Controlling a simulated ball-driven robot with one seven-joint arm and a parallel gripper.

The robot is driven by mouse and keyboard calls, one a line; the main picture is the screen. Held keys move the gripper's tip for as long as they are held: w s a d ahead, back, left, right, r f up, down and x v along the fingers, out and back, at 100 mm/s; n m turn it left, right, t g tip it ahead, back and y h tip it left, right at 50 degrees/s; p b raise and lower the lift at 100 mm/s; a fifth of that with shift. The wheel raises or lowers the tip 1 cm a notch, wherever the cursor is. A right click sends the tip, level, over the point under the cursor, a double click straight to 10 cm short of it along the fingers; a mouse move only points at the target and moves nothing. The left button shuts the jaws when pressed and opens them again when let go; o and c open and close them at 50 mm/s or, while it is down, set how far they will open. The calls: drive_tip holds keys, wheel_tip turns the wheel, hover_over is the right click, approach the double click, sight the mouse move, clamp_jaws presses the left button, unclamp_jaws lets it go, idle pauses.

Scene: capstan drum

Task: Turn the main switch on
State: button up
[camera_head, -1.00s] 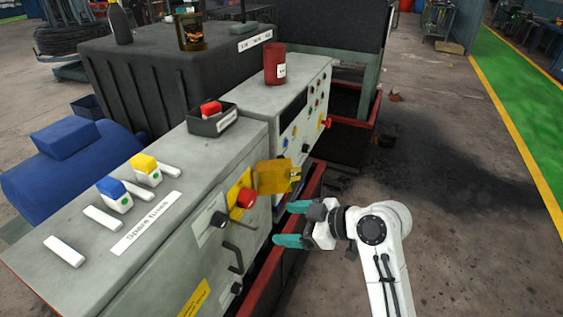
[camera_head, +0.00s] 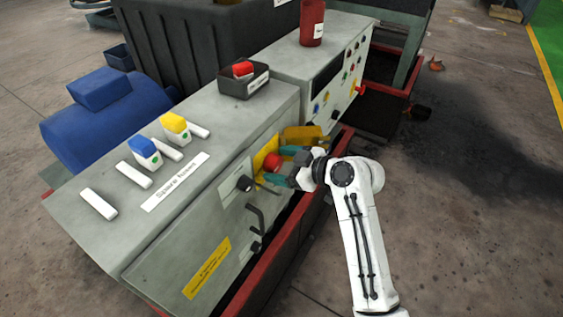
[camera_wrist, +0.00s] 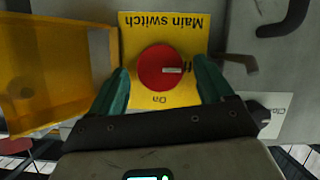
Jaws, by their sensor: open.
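The main switch is a round red knob (camera_wrist: 163,68) on a yellow plate (camera_wrist: 190,28) lettered "Main switch", upside down in the wrist view. "On" is printed below the knob there, and a pale mark on it points right, towards lettering partly hidden by a finger. In the head view the red knob (camera_head: 274,160) is on the front of the grey cabinet. My gripper (camera_wrist: 160,88) is open, with one teal finger on each side of the knob. I cannot tell whether the fingers touch it. In the head view my gripper (camera_head: 276,166) is at the cabinet front.
An open yellow cover (camera_wrist: 62,75) stands beside the plate, left of my fingers in the wrist view. A black knob (camera_head: 245,183) and a dark handle (camera_head: 256,216) stick out from the cabinet front. A red-edged trough (camera_head: 265,262) runs along its foot.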

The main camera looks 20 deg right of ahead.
drive_tip(key=shift+w+a, duration=0.1)
drive_tip(key=shift+c, duration=0.4)
drive_tip(key=c, duration=0.9)
drive_tip(key=shift+c, duration=0.2)
drive_tip(key=shift+w+d+m+g+y, duration=0.1)
drive_tip(key=shift+d+m+g+y, duration=0.15)
drive_tip(key=shift+m+g+y, duration=0.65)
drive_tip(key=m, duration=0.2)
drive_tip(key=m+y, duration=0.1)
drive_tip(key=shift+w+d+f+m+y, duration=0.1)
drive_tip(key=shift+d+f+m+y, duration=0.05)
drive_tip(key=shift+m+y, duration=0.2)
drive_tip(key=m, duration=0.1)
drive_tip(key=m+y, duration=0.1)
drive_tip(key=m, duration=0.1)
drive_tip(key=m+y, duration=0.1)
drive_tip(key=shift+w+d+f, duration=0.1)
drive_tip(key=shift+f, duration=0.15)
drive_tip(key=shift+f+m+y, duration=0.2)
drive_tip(key=shift+m+y, duration=0.65)
drive_tip(key=shift+m, duration=1.1)
